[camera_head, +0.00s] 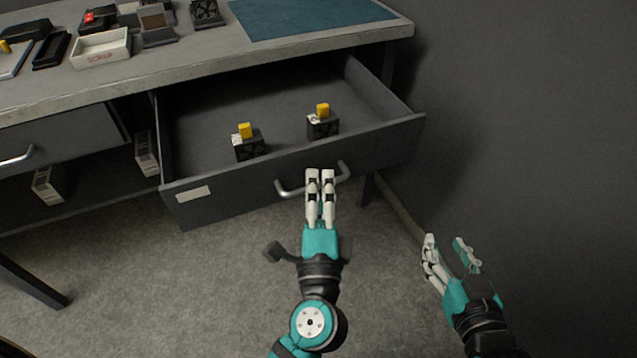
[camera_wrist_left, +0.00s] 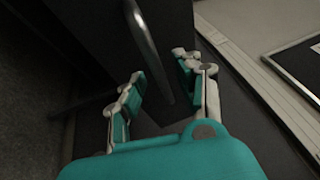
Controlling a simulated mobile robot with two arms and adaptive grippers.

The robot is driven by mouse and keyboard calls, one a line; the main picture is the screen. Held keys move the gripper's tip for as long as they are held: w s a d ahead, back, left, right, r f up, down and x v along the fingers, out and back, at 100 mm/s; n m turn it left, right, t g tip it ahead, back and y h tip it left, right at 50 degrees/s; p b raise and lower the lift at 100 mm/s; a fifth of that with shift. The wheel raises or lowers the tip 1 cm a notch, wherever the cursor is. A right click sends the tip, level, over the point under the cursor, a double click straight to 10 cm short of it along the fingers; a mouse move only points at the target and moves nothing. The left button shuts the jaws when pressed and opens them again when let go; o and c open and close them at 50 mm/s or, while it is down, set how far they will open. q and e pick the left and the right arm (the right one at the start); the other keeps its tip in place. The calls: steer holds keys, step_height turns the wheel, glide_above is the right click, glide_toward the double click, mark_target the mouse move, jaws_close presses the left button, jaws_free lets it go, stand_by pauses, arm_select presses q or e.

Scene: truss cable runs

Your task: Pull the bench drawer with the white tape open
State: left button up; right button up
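The dark drawer with a white tape strip (camera_head: 193,193) on its front stands pulled well out of the bench. Its curved metal handle (camera_head: 343,172) is on the front face, partly covered by my left gripper (camera_head: 320,178). In the left wrist view, the handle (camera_wrist_left: 147,45) runs down between the fingers of my left gripper (camera_wrist_left: 160,85), which are apart with gaps beside the bar. I cannot tell whether a finger touches it. My right gripper (camera_head: 449,245) is open and empty, right of the drawer over the floor.
Two black boxes with yellow tops (camera_head: 249,143) (camera_head: 322,121) stand inside the drawer. A closed drawer with a handle (camera_head: 17,159) is at the left. The benchtop (camera_head: 190,62) holds trays, small parts and a blue mat (camera_head: 300,17). A dark wall is at the right; floor in front is clear.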

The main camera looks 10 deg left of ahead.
arm_select(q)
steer(key=v, duration=1.1)
steer(key=shift+a, duration=0.1)
